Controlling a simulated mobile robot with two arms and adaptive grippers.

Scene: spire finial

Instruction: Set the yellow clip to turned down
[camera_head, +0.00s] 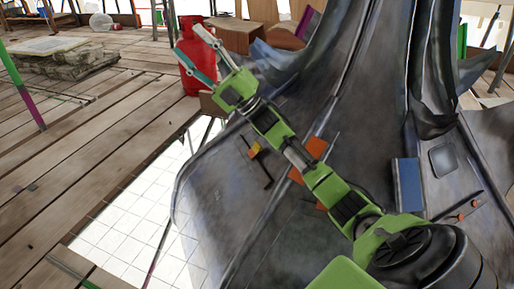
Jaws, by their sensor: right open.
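A small yellow clip (255,149) with orange beside it sits on the dark grey metal spire surface (225,195), left of my right forearm. It is too small for me to tell which way it is turned. My right gripper (188,42) is open and empty at the upper left, in front of a red cylinder and well above the clip in the picture. My green right arm runs from the lower right up to it and hides part of the metal surface. My left gripper is not in view.
The red cylinder (192,68) stands on the plank floor (95,135). Orange pieces (316,147) and a blue block (407,185) are on the metal. A white grid (140,220) lies below the spire's left edge. Tall metal folds rise at the right.

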